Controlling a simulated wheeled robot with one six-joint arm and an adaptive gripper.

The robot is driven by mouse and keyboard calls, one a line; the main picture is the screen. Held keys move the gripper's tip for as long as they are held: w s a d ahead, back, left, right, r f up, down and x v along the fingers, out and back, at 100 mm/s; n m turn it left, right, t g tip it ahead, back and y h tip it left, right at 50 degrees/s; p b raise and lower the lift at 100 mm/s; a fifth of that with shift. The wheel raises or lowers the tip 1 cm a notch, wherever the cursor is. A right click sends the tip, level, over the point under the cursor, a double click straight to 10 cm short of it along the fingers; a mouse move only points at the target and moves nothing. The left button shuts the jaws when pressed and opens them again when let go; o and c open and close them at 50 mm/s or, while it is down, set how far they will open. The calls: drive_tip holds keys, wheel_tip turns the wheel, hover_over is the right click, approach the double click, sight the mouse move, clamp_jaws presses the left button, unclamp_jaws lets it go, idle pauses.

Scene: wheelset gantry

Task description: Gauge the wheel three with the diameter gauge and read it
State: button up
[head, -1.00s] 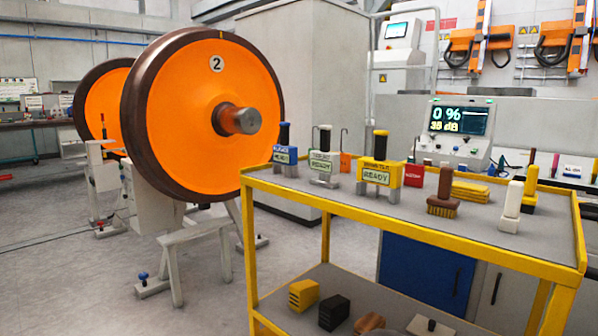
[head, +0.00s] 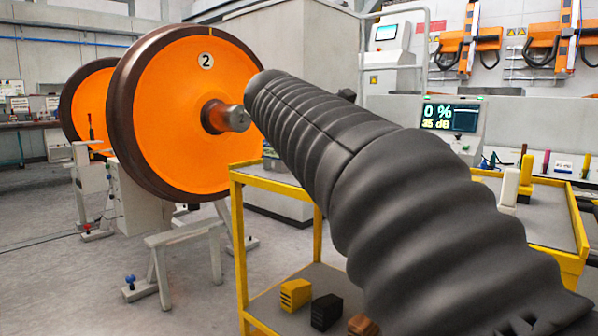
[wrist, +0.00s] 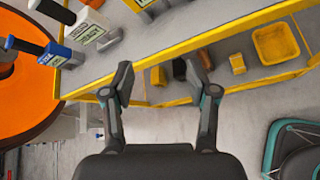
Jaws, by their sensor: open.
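An orange wheel (head: 165,125) with a dark rim and the number 2 stands at the left in the head view. Part of a second orange wheel (head: 82,105) shows behind it, its number not visible. In the wrist view, a blue-fronted gauge (wrist: 52,52) and a white gauge marked READY (wrist: 88,32) stand on the cart top, and a yellow tool (wrist: 138,4) is cut off at the top edge. I cannot tell which is the diameter gauge. My gripper (wrist: 160,84) is open and empty, apart from the gauges, near the cart's edge.
The yellow-framed cart (head: 236,215) has a lower shelf with several blocks. A white stool (head: 185,245) stands in front of the wheel. A console (head: 450,118) shows 0 % and 35 dB. Floor at the lower left is clear.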

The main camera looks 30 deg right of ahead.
drive_tip(key=w+d+r+n+h, duration=0.4)
drive_tip(key=d+r, duration=0.2)
drive_tip(key=r, duration=0.2)
drive_tip(key=shift+n+g, duration=0.3)
drive_tip(key=shift+g, duration=0.1)
drive_tip(key=b+x, duration=0.2)
drive_tip(key=x, duration=1.1)
drive_tip(key=shift+s+d+f, duration=0.1)
drive_tip(key=shift+d+f, duration=0.15)
clamp_jaws()
